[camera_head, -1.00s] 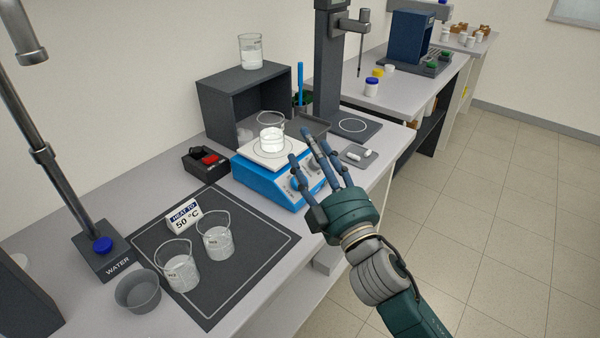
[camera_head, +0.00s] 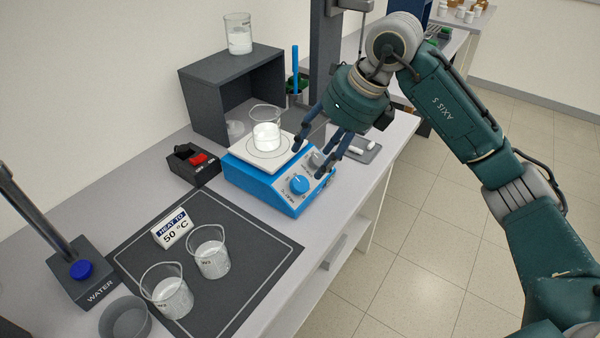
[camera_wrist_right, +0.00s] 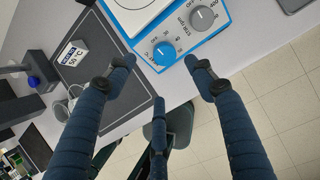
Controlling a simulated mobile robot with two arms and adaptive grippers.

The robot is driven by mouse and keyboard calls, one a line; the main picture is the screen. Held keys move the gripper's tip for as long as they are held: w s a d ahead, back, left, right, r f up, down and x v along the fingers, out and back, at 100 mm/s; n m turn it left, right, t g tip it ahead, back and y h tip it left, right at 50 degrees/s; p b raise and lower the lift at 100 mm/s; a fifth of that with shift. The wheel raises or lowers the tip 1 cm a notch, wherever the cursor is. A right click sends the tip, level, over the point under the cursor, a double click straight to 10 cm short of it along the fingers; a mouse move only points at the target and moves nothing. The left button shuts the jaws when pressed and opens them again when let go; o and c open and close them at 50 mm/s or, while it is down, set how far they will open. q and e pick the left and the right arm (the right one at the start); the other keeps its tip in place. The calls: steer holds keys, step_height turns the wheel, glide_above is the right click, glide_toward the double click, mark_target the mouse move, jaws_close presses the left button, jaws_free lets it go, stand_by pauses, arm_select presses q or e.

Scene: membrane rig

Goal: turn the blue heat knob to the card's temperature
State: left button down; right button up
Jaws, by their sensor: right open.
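The blue heat knob (camera_head: 299,185) is on the front of the blue-and-white hot plate (camera_head: 254,181). In the right wrist view the blue knob (camera_wrist_right: 164,53) sits beyond my fingertips, roughly between the two outer fingers; its exact pointer setting is too small to tell. The card (camera_head: 173,230) reads "HEAT TO 50 °C" and stands on the dark mat; it also shows in the wrist view (camera_wrist_right: 72,54). My right gripper (camera_head: 314,158) is open and empty, its fingers pointing down over the plate's right front, near the grey knob. My left gripper is not in view.
A grey stir knob (camera_head: 316,159) sits beside the blue one. A beaker (camera_head: 266,128) with white contents stands on the plate. Two beakers (camera_head: 211,253) stand on the mat (camera_head: 246,260). A black box with a red switch (camera_head: 198,159) is left of the plate.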

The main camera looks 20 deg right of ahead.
mark_target(300, 181)
steer(key=x, duration=0.3)
steer(key=p+x, duration=0.1)
steer(key=x, duration=0.3)
steer(key=p+x, duration=0.1)
steer(key=x, duration=0.2)
steer(key=shift+d+f, duration=0.25)
steer(key=shift+f, duration=0.1)
steer(key=shift+r, duration=0.1)
steer(key=c, duration=1.1)
